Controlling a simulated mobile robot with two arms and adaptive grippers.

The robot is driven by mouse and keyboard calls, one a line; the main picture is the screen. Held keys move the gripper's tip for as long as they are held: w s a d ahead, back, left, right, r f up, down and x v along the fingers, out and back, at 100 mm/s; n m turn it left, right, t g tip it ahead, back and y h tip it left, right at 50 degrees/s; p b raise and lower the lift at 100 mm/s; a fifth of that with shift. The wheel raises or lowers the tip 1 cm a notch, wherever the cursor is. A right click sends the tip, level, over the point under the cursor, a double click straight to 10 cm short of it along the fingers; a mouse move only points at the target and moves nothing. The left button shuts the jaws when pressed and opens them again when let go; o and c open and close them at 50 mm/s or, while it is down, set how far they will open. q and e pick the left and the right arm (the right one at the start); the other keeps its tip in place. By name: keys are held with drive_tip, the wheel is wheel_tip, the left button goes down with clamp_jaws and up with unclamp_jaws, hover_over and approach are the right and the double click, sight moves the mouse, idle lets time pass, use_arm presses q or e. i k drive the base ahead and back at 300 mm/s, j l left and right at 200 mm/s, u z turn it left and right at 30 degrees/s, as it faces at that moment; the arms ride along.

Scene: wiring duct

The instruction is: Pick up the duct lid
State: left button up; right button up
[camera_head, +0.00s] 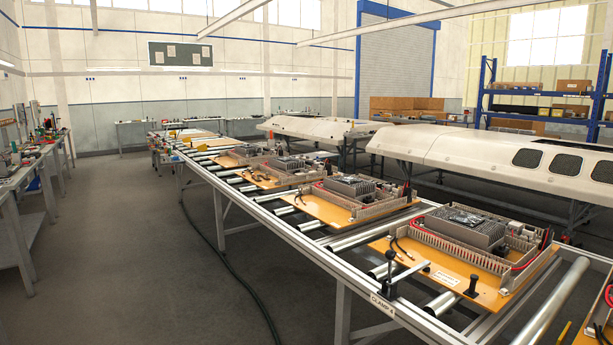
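The nearest orange mounting board (392,250) lies on the roller conveyor. It carries grey slotted wiring duct (455,252) around a dark finned heat sink (468,226). Red and black cables show at the duct's ends. I cannot make out a separate duct lid; whether any duct section is covered is too small to tell. Neither of my grippers is in view.
A clamp with a black-knobbed lever (391,262) stands at the conveyor's near edge, beside a label. More boards sit farther back. A workbench (22,180) is at left, pale long shells (470,160) behind. The floor at left is open, crossed by a hose (235,275).

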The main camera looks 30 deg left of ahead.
sight(305, 171)
drive_tip(key=i+j, duration=0.1)
drive_tip(key=j, duration=0.4)
drive_tip(key=i+j+z, duration=0.1)
drive_tip(key=j, duration=0.45)
drive_tip(key=i+j, duration=0.15)
drive_tip(key=j, duration=0.35)
drive_tip(key=i+j+z, duration=0.1)
drive_tip(key=j, duration=0.45)
drive_tip(key=i+j+z, duration=0.15)
drive_tip(key=j, duration=0.5)
drive_tip(key=j+z, duration=0.15)
drive_tip(key=j, duration=0.55)
drive_tip(key=j+z, duration=0.15)
drive_tip(key=j, duration=0.5)
drive_tip(key=j+z, duration=0.1)
drive_tip(key=j, duration=0.6)
drive_tip(key=j+z, duration=0.15)
drive_tip(key=j, duration=0.5)
drive_tip(key=k+j+z, duration=0.15)
drive_tip(key=j, duration=0.55)
drive_tip(key=k+j+z, duration=0.15)
drive_tip(key=j, duration=0.5)
drive_tip(key=k+j+z, duration=0.15)
drive_tip(key=j, duration=0.5)
drive_tip(key=i, duration=0.05)
